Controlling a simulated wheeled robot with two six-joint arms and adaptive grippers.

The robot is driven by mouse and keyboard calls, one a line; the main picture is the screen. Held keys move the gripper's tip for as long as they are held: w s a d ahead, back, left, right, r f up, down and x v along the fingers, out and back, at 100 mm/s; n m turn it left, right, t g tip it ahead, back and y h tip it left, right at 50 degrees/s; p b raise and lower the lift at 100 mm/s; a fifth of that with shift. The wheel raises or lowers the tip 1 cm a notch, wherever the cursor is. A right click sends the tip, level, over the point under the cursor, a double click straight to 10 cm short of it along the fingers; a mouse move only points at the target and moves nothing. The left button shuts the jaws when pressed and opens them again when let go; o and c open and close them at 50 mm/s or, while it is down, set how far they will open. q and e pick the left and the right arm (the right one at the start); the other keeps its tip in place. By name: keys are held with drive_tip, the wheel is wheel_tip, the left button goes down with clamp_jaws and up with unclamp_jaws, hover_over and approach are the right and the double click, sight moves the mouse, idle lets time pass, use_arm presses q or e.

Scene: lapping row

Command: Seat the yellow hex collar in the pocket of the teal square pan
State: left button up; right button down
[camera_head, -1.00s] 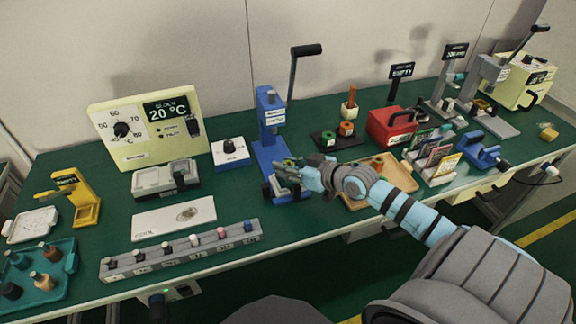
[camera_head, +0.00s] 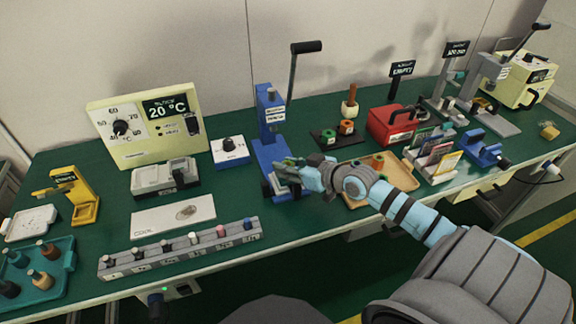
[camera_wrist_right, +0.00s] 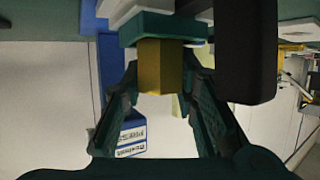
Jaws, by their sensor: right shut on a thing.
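The yellow hex collar (camera_wrist_right: 158,66) is between the fingers of my right gripper (camera_wrist_right: 160,98) in the right wrist view, which appears upside down. The gripper is shut on it. The collar's end meets the teal square pan (camera_wrist_right: 150,28), with no gap that I can see; whether it is inside the pocket is hidden. In the head view my right gripper (camera_head: 284,174) is at the blue press (camera_head: 270,120), low by its base, and hides the collar and pan. My left gripper is not in view.
The press's black lever (camera_head: 293,70) stands up behind the gripper. A wooden tray (camera_head: 350,202) lies close on the right under my arm. A grey rack of pegs (camera_head: 180,250) and a white plate (camera_head: 172,216) are on the left. A black tray (camera_head: 335,140) is behind.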

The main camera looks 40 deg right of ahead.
drive_tip(key=shift+r+p, duration=0.4)
drive_tip(key=shift+f+b, duration=0.5)
drive_tip(key=shift+b, duration=0.05)
idle(1.0)
drive_tip(key=shift+r+p, duration=0.55)
drive_tip(key=shift+w, duration=0.1)
idle(0.5)
drive_tip(key=shift+f, duration=0.15)
idle(0.7)
drive_tip(key=shift+f+b, duration=0.3)
drive_tip(key=shift+b, duration=0.15)
